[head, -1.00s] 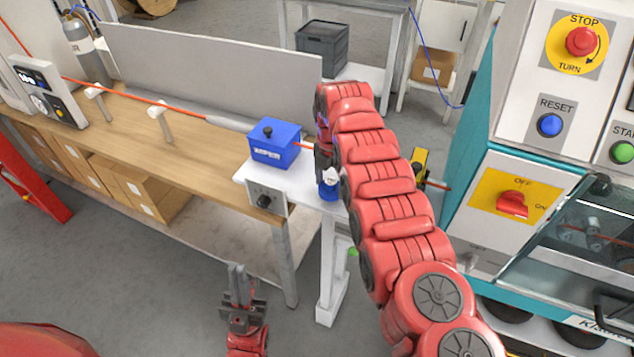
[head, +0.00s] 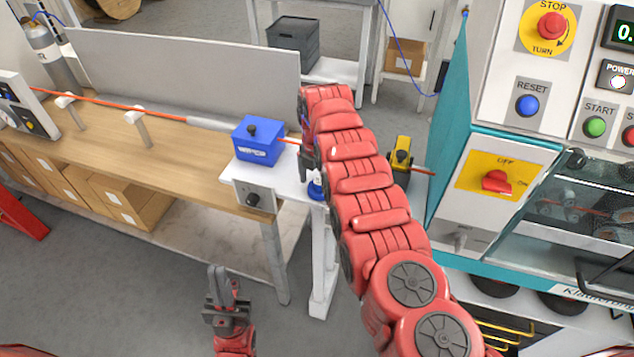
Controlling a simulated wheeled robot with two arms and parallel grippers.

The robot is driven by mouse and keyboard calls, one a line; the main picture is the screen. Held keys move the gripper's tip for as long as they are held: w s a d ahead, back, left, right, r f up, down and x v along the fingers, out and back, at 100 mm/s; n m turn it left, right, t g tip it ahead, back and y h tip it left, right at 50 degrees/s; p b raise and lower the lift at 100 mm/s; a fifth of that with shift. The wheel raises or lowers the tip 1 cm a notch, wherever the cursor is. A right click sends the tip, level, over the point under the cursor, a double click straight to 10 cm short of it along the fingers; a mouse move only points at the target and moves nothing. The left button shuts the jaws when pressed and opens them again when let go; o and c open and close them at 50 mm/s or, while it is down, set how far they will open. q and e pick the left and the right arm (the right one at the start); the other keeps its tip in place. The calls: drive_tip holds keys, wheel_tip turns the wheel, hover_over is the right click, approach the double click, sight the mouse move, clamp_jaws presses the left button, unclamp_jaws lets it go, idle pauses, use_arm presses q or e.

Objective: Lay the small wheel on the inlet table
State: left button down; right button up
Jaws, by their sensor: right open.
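The inlet table (head: 237,172) is the small white-topped table in the middle, beside the end of the wooden bench. A small round blue piece (head: 316,189) shows low at the right of its top, partly hidden by my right arm; it may be the small wheel, but I cannot tell. My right gripper (head: 307,170) is open over the right side of the inlet table, close above the blue piece. Its wrist and forearm hide much of the area. My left gripper (head: 222,285) is low over the floor in front of the bench, with nothing visible in it; its jaw gap is unclear.
A blue box (head: 257,142) with a black knob stands on the inlet table. An orange cable (head: 100,101) runs along the bench to it. A yellow device (head: 401,157) and the teal machine (head: 451,145) stand right of my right arm. The floor in front is free.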

sight(317, 181)
wheel_tip(317, 181, up, 7)
drive_tip(key=b, duration=0.2)
drive_tip(key=shift+f+b, duration=0.2)
drive_tip(key=shift+b, duration=0.1)
wheel_tip(317, 181, up, 5)
drive_tip(key=p, duration=0.4)
drive_tip(key=shift+s+r, duration=0.1)
